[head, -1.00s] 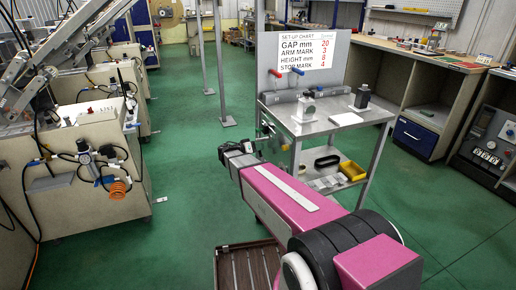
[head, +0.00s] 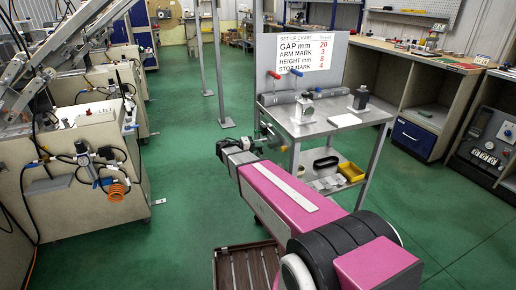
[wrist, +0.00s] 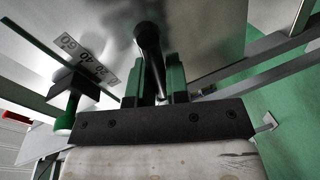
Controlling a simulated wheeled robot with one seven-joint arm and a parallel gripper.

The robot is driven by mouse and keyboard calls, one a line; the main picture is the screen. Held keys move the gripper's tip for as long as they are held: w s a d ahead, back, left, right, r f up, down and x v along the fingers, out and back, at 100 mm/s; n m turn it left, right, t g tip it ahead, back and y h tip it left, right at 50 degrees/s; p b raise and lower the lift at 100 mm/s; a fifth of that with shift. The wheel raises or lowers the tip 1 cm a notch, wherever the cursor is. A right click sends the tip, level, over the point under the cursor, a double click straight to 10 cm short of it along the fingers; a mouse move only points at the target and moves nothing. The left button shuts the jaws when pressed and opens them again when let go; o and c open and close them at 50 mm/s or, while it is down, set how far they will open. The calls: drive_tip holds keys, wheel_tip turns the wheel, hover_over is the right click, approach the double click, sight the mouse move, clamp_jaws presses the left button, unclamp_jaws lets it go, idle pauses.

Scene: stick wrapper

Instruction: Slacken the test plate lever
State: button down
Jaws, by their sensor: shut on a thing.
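In the wrist view my gripper (wrist: 155,70) has its two green fingers on either side of a black lever (wrist: 148,38), shut on its shaft. The lever's rounded end shows beyond the fingertips, against a grey metal surface. Which part it moves is hidden. Left of it is a scale plate (wrist: 90,59) with the numbers 20, 40 and 60. In the head view my gripper (head: 265,138) is at the left side of the metal cart, and the lever is too small to make out there.
The metal cart (head: 345,121) carries a set-up chart (head: 306,52) and a red and a blue handle. A green knob (wrist: 65,118) with a black block is left of my fingers. A yellow bin (head: 351,171) is on the lower shelf.

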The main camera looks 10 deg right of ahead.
idle(0.4)
drive_tip(key=c, duration=1.1)
unclamp_jaws()
drive_tip(key=shift+a, duration=0.1)
drive_tip(key=v, duration=1)
drive_tip(key=shift+a, duration=0.35)
drive_tip(key=shift+s, duration=0.1)
